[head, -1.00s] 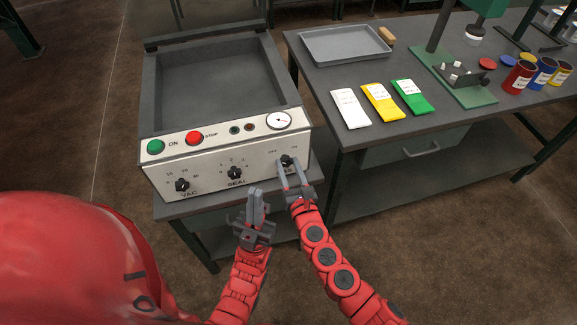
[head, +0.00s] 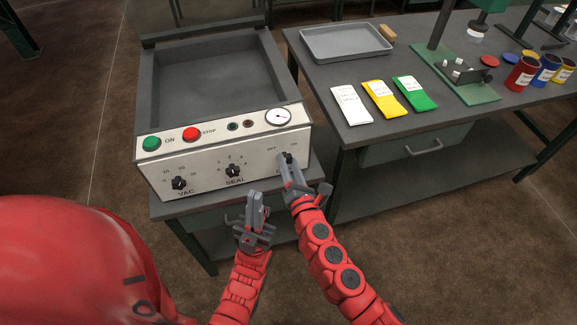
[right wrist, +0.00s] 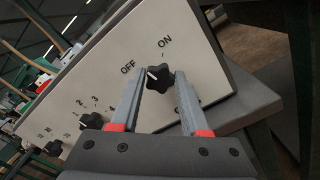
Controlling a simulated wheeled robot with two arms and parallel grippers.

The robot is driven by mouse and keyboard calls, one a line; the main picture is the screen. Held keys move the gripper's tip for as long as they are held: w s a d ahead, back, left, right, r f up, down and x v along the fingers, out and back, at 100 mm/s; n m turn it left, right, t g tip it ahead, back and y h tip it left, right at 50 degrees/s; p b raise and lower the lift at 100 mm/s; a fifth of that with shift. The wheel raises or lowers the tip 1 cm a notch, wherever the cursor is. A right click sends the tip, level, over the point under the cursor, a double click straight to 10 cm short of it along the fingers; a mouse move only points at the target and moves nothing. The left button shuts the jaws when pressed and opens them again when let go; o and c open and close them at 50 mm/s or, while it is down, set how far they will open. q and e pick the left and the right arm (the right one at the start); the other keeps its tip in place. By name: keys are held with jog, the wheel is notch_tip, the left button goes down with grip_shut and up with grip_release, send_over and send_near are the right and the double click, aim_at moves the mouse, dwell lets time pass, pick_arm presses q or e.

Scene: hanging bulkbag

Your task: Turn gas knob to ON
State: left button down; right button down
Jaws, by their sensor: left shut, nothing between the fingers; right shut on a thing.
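The gas knob (right wrist: 158,77) is black and lobed, at the right end of the machine's white front panel, with OFF and ON printed above it. In the right wrist view its white mark points up-left, towards the OFF side. My right gripper (right wrist: 157,83) is shut on the knob, one finger on each side. In the head view the gripper (head: 285,160) covers most of the knob (head: 289,156). My left gripper (head: 255,198) is shut and empty, in front of the panel, below and left of the right gripper.
The panel also has a SEAL knob (head: 233,171), a VAC knob (head: 179,183), a green ON button (head: 151,143), a red STOP button (head: 191,134) and a gauge (head: 278,117). A workbench (head: 375,137) with packets and cans stands to the right.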

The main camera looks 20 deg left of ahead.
jog(key=m+b, duration=0.2)
jog(key=m, duration=0.3)
jog(key=shift+f+m, duration=0.15)
jog(key=shift+m, duration=0.15)
jog(key=m+b, duration=0.1)
jog(key=m, duration=0.4)
jog(key=shift+m, duration=0.3)
jog(key=shift+f, duration=0.1)
jog(key=shift+c, duration=2)
grip_release()
jog(key=b+v, duration=0.2)
jog(key=v, duration=1.5)
jog(key=shift+d, duration=0.25)
jog(key=shift+s, duration=0.1)
